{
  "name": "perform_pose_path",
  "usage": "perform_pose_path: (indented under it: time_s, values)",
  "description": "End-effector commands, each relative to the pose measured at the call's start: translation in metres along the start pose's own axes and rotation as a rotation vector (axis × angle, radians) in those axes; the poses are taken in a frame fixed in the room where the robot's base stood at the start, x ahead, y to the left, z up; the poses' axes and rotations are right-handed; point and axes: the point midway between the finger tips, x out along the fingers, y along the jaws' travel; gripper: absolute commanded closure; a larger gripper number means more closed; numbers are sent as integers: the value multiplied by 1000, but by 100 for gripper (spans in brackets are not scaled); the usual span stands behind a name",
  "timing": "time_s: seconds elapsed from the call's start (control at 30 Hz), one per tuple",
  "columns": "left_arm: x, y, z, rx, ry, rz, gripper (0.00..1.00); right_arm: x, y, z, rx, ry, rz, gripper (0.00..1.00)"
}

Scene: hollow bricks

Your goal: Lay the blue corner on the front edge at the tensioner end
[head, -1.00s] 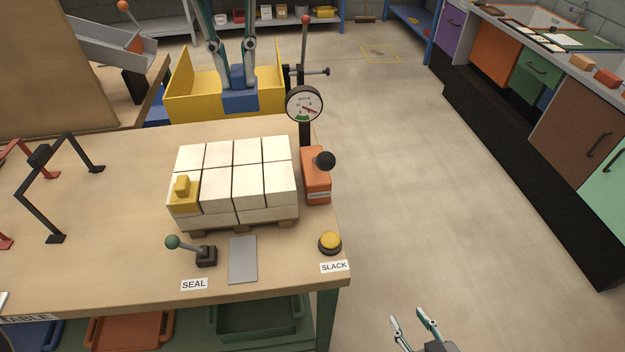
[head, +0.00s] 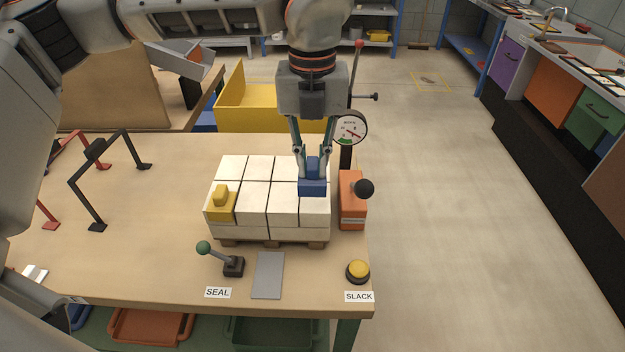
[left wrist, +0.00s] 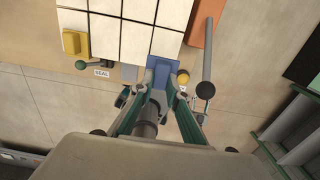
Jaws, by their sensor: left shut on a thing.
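The blue corner (head: 312,188) is between the fingers of my left gripper (head: 312,165), which is shut on it. It is over the right end of the white brick stack (head: 254,204), the end beside the orange tensioner (head: 352,208). I cannot tell whether it touches the bricks. In the left wrist view the blue corner (left wrist: 162,74) overlaps the edge of the bricks near the tensioner. A yellow corner (head: 221,204) sits on the front edge at the stack's left end. My right gripper is not in view.
A round gauge (head: 349,128) and an upright lever stand behind the tensioner. A green-knobbed seal lever (head: 232,264), a grey plate (head: 268,275) and a yellow slack button (head: 358,270) are in front of the stack. A black strap-like frame (head: 97,152) stands left.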

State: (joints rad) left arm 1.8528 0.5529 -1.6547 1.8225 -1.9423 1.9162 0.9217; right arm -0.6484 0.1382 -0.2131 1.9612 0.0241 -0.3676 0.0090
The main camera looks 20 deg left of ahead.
Motion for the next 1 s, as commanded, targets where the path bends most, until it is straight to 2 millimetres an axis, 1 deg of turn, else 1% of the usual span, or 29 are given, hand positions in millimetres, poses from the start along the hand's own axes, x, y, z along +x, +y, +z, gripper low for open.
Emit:
perform_pose_path:
  time_s: [0.23, 0.4, 0.5, 0.77, 0.97, 1.0]
  values:
    - [16, 0, 0, 0, 2, 0, 100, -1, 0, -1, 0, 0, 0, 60]
    - [41, 0, -1, 1, 3, 1, 100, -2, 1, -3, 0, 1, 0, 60]
    - [50, 0, 0, 0, 1, 0, 100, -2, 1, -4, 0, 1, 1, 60]
    - [51, 0, 0, 0, 0, 0, 100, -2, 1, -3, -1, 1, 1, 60]
    - [56, 0, 0, 0, 0, 0, 100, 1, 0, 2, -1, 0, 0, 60]
    - [55, 0, 0, 0, 0, 0, 75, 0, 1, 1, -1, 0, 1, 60]
